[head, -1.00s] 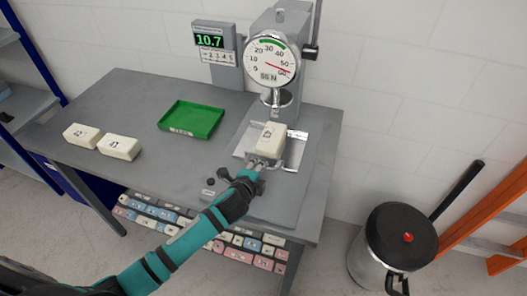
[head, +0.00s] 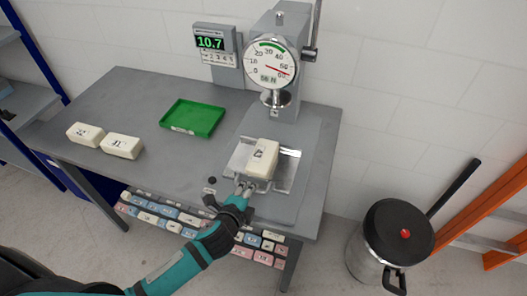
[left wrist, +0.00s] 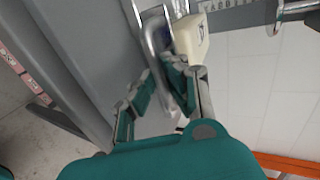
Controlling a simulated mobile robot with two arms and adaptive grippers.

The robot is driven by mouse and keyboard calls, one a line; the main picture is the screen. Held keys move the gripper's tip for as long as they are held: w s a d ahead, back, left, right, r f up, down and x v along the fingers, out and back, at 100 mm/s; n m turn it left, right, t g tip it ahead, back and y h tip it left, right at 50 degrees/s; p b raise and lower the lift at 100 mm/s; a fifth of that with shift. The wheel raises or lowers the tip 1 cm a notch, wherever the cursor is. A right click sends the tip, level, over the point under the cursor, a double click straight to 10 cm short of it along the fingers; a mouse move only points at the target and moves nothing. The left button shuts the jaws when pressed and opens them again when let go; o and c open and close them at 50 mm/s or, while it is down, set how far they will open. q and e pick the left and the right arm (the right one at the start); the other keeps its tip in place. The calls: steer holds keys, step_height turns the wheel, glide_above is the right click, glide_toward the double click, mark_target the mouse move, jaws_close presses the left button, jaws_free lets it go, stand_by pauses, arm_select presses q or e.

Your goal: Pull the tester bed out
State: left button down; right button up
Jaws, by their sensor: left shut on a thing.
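The tester bed (head: 286,172) is a shiny metal plate on the base of the grey tester (head: 278,112). A cream foam block (head: 262,158) with a dark mark sits on the bed, in front of the round press plate rather than under it. My left gripper (head: 244,188) is at the front of the bed, shut on its metal handle. The left wrist view shows the bent handle bar (left wrist: 152,38) between the fingers (left wrist: 172,82), with part of the foam block (left wrist: 190,38) beyond. My right gripper is not in view.
A green tray (head: 193,117) and two cream blocks, (head: 85,134) and (head: 122,146), stand on the grey table to the left. A dial gauge (head: 271,62) and a display reading 10.7 (head: 210,43) are above. A lidded bin (head: 398,240) stands on the floor at right.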

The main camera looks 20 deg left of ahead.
arm_select(q)
steer(key=s, duration=0.4)
steer(key=shift+s+f, duration=0.15)
steer(key=shift+s, duration=0.25)
steer(key=c, duration=1.9)
jaws_free()
steer(key=shift+s+a, duration=0.1)
steer(key=shift+s, duration=0.1)
steer(key=o, duration=0.7)
steer(key=shift+w, duration=0.1)
steer(key=shift+r, duration=0.2)
steer(key=p+v, duration=0.2)
steer(key=v, duration=0.3)
steer(key=shift+s+r+p, duration=0.25)
steer(key=shift+r+p, duration=0.1)
steer(key=shift+p, duration=0.05)
steer(key=shift+f, duration=0.1)
